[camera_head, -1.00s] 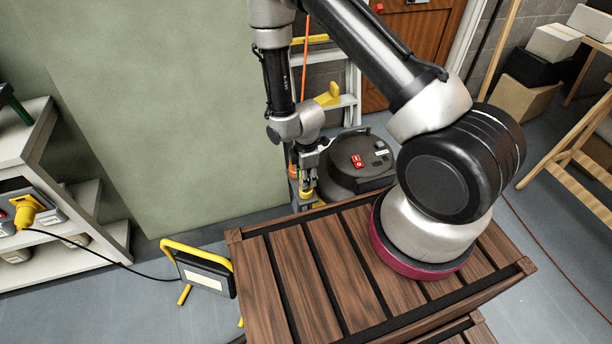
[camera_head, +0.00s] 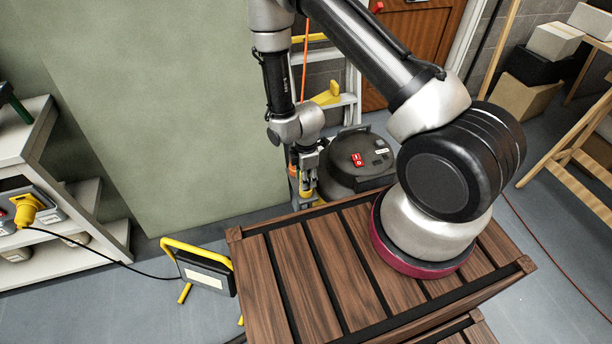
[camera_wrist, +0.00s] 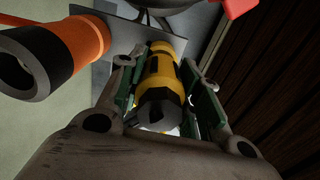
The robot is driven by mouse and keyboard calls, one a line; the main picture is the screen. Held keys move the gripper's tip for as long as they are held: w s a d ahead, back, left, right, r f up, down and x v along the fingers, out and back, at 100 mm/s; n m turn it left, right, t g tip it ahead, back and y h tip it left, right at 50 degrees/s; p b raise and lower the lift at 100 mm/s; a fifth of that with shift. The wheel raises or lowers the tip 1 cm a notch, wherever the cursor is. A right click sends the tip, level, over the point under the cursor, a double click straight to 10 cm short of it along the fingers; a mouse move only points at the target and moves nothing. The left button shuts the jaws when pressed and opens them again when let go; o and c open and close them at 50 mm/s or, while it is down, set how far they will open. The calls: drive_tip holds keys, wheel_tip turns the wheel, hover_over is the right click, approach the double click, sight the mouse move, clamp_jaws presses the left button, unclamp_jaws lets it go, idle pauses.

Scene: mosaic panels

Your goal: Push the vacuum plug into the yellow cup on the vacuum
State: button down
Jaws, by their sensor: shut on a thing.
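The black round vacuum (camera_head: 352,178) stands on the floor behind the wooden crate in the head view, with red and white labels on its lid. My gripper (camera_head: 307,186) is at its left side, pointing down. In the wrist view, my gripper (camera_wrist: 162,92) is shut on the yellow-and-black plug (camera_wrist: 158,72), with one green-padded finger on each side. The plug's far end points toward a grey plate (camera_wrist: 115,35). The yellow cup cannot be told apart from the plug, and whether the plug is inside it is unclear.
An orange cylinder with a black end (camera_wrist: 55,60) is close beside my left finger. The wooden crate (camera_head: 290,270) stands in front. A stepladder (camera_head: 345,85) is behind, and a yellow-framed work lamp (camera_head: 205,270) and a shelf (camera_head: 60,265) are left.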

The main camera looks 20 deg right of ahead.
drive_tip(key=shift+f, duration=1.2)
drive_tip(key=c, duration=0.9)
unclamp_jaws()
wheel_tip(320, 180, up, 12)
